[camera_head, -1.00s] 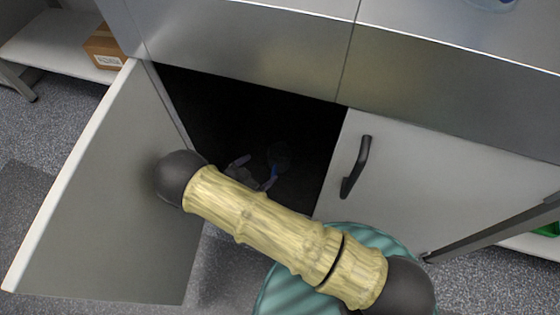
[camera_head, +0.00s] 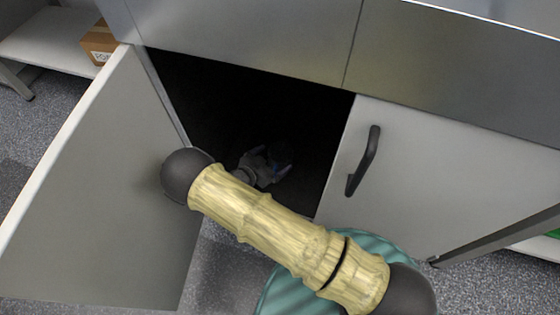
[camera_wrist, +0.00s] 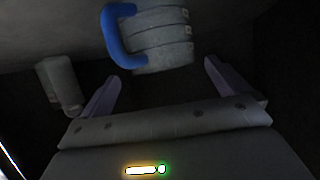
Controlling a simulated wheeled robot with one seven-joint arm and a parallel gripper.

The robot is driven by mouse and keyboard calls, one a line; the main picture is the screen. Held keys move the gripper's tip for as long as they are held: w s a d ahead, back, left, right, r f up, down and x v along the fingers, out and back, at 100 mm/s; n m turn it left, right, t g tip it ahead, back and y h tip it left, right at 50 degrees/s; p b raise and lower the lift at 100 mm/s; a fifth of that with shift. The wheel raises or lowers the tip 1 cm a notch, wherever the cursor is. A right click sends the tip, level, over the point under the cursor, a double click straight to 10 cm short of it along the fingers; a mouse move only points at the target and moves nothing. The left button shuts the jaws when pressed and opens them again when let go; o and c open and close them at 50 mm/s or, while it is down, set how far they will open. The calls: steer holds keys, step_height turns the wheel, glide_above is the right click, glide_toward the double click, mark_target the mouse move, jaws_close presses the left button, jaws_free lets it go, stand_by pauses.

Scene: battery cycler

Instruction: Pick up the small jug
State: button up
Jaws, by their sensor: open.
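The small jug (camera_wrist: 160,40) is a grey, ridged vessel with a blue handle (camera_wrist: 115,32) on its left side in the wrist view. It sits inside the dark cabinet, ahead of my gripper and roughly between the lines of its two fingers. My gripper (camera_wrist: 160,82) is open, with nothing between its fingertips. In the head view my gripper (camera_head: 268,163) is inside the open cabinet, dim in shadow. The jug is hard to make out there; only a small dark shape with a bluish patch shows by the fingers.
The cabinet's left door (camera_head: 105,190) stands open beside my arm. The right door (camera_head: 430,180) with a black handle (camera_head: 364,160) is shut. A pale grey cylindrical object (camera_wrist: 60,84) stands left of my fingers in the wrist view. A cardboard box (camera_head: 100,43) sits on a shelf.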

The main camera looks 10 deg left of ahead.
mark_target(288, 148)
steer(key=b+x, duration=0.1)
steer(key=x, duration=0.1)
steer(key=b+x, duration=0.2)
steer(key=shift+a+f, duration=0.1)
steer(key=shift+f, duration=0.2)
steer(key=shift+w, duration=0.25)
steer(key=shift+r, duration=0.1)
steer(key=c, duration=1.1)
steer(key=shift+r, duration=0.1)
step_height(288, 148, up, 10)
steer(key=p, duration=0.6)
